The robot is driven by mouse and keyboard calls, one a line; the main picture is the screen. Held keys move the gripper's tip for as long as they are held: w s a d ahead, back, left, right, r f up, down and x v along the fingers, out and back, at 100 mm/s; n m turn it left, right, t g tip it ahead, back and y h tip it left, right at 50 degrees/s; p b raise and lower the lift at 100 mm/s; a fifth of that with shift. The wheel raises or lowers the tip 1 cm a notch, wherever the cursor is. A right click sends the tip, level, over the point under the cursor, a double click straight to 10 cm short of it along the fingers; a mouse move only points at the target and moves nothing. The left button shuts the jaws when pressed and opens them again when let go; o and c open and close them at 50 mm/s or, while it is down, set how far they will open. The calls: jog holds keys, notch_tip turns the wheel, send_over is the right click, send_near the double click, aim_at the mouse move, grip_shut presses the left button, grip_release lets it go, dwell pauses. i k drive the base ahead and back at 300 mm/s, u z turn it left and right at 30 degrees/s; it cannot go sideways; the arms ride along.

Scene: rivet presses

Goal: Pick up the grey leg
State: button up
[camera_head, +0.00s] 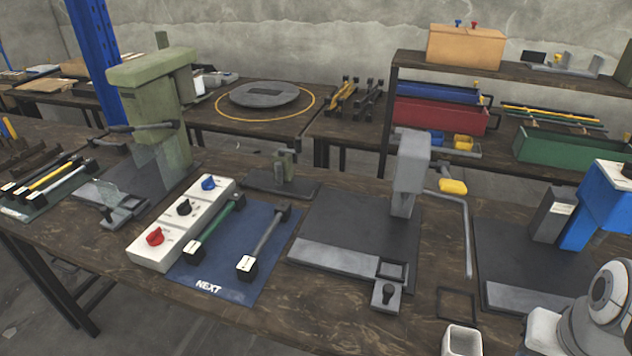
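The grey leg (266,240) lies on the blue mat marked NEXT (222,284), on the mat's right half. It is a slim grey bar with a black end at the top and a black block with a white label at the near end. A green leg (214,228) of like shape lies to its left on the same mat, apart from it. Nothing covers the grey leg. My arm's white and grey links show at the lower right corner, well to the right of the mat. The fingers of my gripper do not show.
A white control box (184,222) with red, black and blue knobs borders the mat's left side. A grey press (408,172) stands on a dark plate to the right, with a yellow-handled lever. A blue press (600,205) and a green press (155,105) stand farther out.

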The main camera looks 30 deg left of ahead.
aim_at(247, 270)
jog(key=u, duration=0.3)
jog(key=k, duration=0.1)
jog(key=u, duration=1.45)
